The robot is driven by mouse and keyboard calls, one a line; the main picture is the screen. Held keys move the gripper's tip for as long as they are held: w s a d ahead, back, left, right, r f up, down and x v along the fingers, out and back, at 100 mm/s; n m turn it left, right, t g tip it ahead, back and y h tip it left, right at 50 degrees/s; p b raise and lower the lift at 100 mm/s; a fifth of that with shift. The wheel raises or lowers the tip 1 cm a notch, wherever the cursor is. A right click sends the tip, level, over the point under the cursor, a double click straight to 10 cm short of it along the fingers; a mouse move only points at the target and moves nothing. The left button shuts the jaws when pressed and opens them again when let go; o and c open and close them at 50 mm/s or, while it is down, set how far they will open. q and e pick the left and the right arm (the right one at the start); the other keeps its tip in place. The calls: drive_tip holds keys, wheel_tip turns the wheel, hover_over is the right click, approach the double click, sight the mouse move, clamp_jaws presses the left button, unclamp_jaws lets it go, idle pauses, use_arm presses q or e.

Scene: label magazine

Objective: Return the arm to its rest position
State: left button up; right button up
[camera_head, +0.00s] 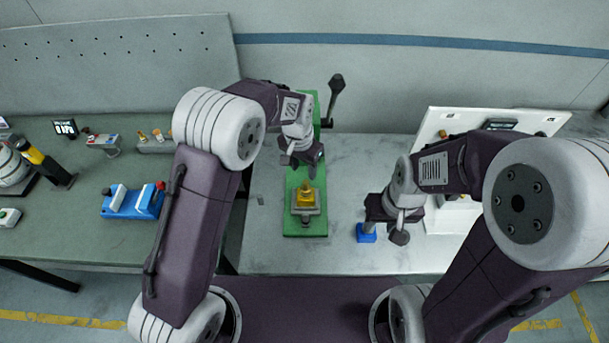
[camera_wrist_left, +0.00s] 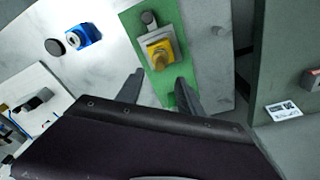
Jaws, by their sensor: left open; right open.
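My left gripper (camera_head: 304,168) is above the green board, just beyond the yellow part. It is open and empty. In the left wrist view its two fingers (camera_wrist_left: 158,90) stand apart, with the yellow part (camera_wrist_left: 160,52) seen beyond them. The yellow part (camera_head: 306,194) sits on a grey holder on the green board (camera_head: 293,224). My right gripper (camera_head: 385,222) is over the right part of the grey table, near a small blue block (camera_head: 366,233). Its fingers are mostly hidden by its own wrist in the head view.
A white panel (camera_head: 440,120) with fittings stands at the right. A black-knobbed lever (camera_head: 335,88) rises at the back of the green board. On the left bench (camera_head: 70,235) are a blue fixture (camera_head: 133,203) and a yellow-black cylinder (camera_head: 42,160). Bare tabletop (camera_head: 350,165) lies between my grippers.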

idle(0.7)
use_arm(q)
drive_tip(key=s+a+r+n+t+b, duration=0.1)
drive_tip(key=a+b, duration=0.1)
drive_tip(key=a, duration=0.3)
drive_tip(key=s+a+r+n+b, duration=0.1)
drive_tip(key=a+r+n+b, duration=0.15)
drive_tip(key=a, duration=0.35)
drive_tip(key=s+a+f+n, duration=0.2)
drive_tip(key=s+a+f, duration=0.1)
drive_tip(key=s, duration=0.5)
drive_tip(key=s+a+f+n+g+b, duration=0.1)
drive_tip(key=s+a+f, duration=0.2)
drive_tip(key=s, duration=0.5)
drive_tip(key=shift+s+f+n+y, duration=0.3)
drive_tip(key=shift+f+n, duration=0.05)
drive_tip(key=shift+f, duration=0.15)
drive_tip(key=shift+s+a, duration=0.1)
drive_tip(key=shift+s, duration=0.05)
